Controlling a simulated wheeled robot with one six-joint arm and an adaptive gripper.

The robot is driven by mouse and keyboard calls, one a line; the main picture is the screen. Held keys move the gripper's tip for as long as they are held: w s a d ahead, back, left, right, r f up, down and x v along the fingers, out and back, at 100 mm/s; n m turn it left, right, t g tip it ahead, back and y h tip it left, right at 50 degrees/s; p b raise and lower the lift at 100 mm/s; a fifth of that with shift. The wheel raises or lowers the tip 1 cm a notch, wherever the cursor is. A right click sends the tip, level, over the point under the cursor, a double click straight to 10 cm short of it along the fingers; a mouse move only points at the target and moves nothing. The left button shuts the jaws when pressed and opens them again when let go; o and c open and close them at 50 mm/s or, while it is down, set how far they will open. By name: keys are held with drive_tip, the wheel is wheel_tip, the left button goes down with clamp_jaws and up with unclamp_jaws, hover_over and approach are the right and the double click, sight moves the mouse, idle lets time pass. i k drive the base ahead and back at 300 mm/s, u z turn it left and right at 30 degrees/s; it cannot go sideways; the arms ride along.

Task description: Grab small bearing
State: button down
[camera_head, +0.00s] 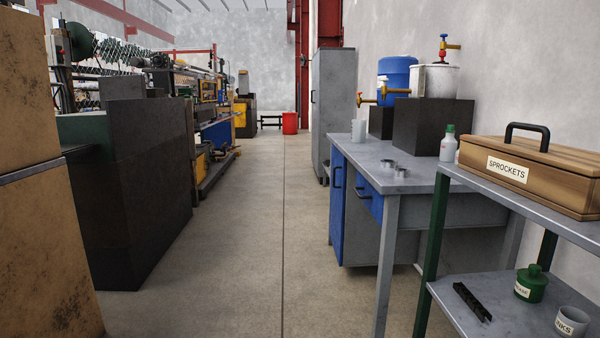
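Two short metallic rings that look like bearings stand on the grey top of the workbench (425,175), near its left front part. The rear ring (388,164) looks a little wider. The front ring (401,173) looks a little narrower, so it seems to be the small bearing, though the size difference is slight. The two sit close together, and I cannot tell if they touch. My gripper is not in view.
A white bottle (449,146), a pale cup (359,129) and a dark block (432,126) share the bench. A shelf rack with a wooden SPROCKETS box (535,172) stands at the right front. The floor aisle (255,230) is clear; machinery lines its left.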

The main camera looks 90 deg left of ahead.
sight(402, 172)
drive_tip(key=u, duration=2.8)
drive_tip(key=i, duration=0.4)
drive_tip(key=u, duration=0.7)
drive_tip(key=i, duration=1.55)
drive_tip(key=z, duration=0.7)
